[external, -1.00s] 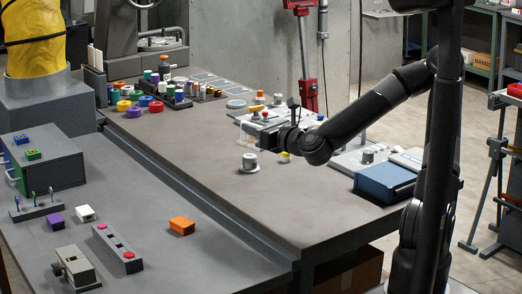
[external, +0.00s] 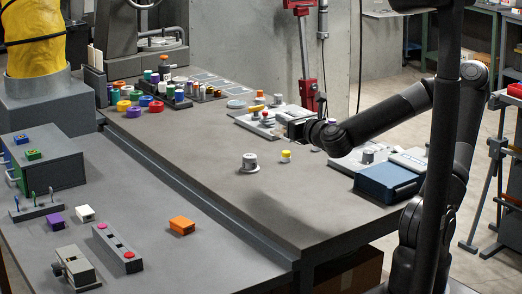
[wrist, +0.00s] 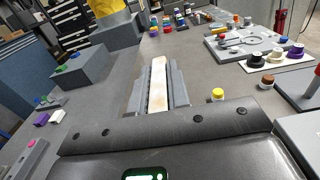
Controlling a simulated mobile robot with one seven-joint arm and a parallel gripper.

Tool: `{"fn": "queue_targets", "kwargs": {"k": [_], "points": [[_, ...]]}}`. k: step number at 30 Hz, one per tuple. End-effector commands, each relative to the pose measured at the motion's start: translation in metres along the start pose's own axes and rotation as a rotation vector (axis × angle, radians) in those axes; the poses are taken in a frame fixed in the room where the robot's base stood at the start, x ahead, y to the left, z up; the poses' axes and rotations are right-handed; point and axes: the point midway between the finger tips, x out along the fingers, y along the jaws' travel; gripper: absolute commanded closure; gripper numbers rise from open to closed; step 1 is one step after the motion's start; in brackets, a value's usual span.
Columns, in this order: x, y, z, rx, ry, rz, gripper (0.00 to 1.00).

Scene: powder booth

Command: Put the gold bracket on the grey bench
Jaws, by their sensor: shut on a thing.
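In the wrist view my gripper (wrist: 158,92) is shut on a flat pale tan strip, the gold bracket (wrist: 158,72), which lies between its two grey fingers and points away from the camera. In the external view my gripper (external: 296,124) is over the right rear part of the larger grey worktop (external: 180,150), and the bracket cannot be made out there. A second grey surface (external: 145,225) lies in front at the left. The picture does not settle which one is the grey bench.
A grey knob (external: 250,163) and a yellow-topped knob (external: 285,156) stand on the worktop. A blue box (external: 387,182) is at its right edge. Several coloured rings and bottles are at the back. An orange block (external: 182,225) sits on the front surface. The worktop's middle is clear.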

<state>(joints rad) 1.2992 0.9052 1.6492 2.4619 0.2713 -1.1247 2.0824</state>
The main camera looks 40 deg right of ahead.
Motion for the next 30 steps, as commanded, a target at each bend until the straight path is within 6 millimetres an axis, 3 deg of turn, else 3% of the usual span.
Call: {"fn": "queue_targets", "kwargs": {"k": [25, 30], "points": [[0.0003, 0.0008, 0.0007, -0.001, -0.002, 0.001, 1.00], [0.0093, 0.0097, -0.0033, -0.001, -0.001, 0.014, 1.00]]}}
